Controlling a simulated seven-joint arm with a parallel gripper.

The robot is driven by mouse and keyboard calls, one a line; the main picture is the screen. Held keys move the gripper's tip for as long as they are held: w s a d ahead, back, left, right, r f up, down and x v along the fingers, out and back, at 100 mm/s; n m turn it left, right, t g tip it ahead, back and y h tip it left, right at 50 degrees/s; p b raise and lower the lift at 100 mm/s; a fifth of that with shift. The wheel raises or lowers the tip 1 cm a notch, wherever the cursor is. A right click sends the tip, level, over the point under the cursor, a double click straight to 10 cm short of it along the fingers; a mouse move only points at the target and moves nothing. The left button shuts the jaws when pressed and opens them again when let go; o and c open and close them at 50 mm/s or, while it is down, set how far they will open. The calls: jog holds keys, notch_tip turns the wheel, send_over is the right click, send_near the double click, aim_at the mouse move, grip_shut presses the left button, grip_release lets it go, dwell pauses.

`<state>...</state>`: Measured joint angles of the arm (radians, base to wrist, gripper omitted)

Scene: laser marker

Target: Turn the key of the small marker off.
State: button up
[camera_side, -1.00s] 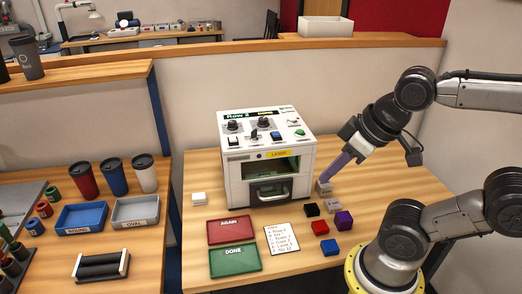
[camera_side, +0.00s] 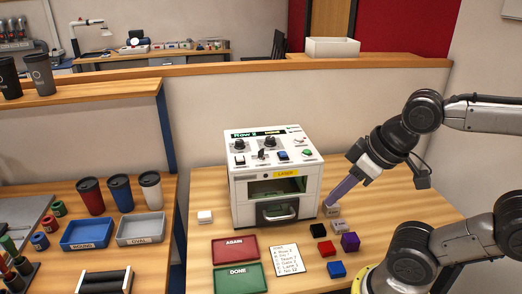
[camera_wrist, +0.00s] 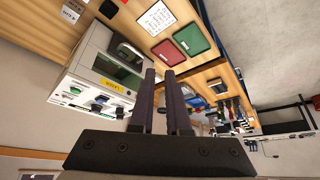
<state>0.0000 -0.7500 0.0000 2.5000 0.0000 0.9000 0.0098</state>
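The small marker (camera_side: 248,208) is a white box labelled LASER, with a dark window and a handled drawer in front. Its sloping top panel (camera_side: 255,137) carries two round black knobs, a small dark switch, a blue button and a green button. Which control is the key is too small to tell. The marker also shows at the left of the wrist view (camera_wrist: 92,60). My gripper (camera_wrist: 159,71) has its two long fingers apart with nothing visible between them.
A red AGAIN tray (camera_side: 236,251), green DONE tray (camera_side: 240,279) and a written sheet (camera_side: 287,260) lie before the marker. A white block (camera_side: 205,217) sits left.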

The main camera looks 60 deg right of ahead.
jog(key=shift+o, duration=1.1)
jog(key=shift+s+f+m, duration=0.1)
jog(key=shift+s+m, duration=0.05)
jog(key=shift+m, duration=0.15)
jog(key=shift+o, duration=0.4)
jog(key=shift+s+m, duration=0.2)
jog(key=shift+m, duration=0.2)
jog(key=w+r+m+g, duration=0.1)
jog(key=w+r+m, duration=0.3)
jog(key=r+m, duration=0.45)
jog(key=w+d+r+m+g, duration=0.2)
jog(key=w+d+r+m, duration=0.1)
jog(key=w+r, duration=0.4)
jog(key=m+g, duration=0.3)
jog(key=m, duration=0.2)
send_over(261, 154)
notch_tip(261, 154, down, 5)
jog(key=f, duration=1.3)
jog(key=shift+w+d, duration=0.15)
jog(key=shift+d, duration=0.15)
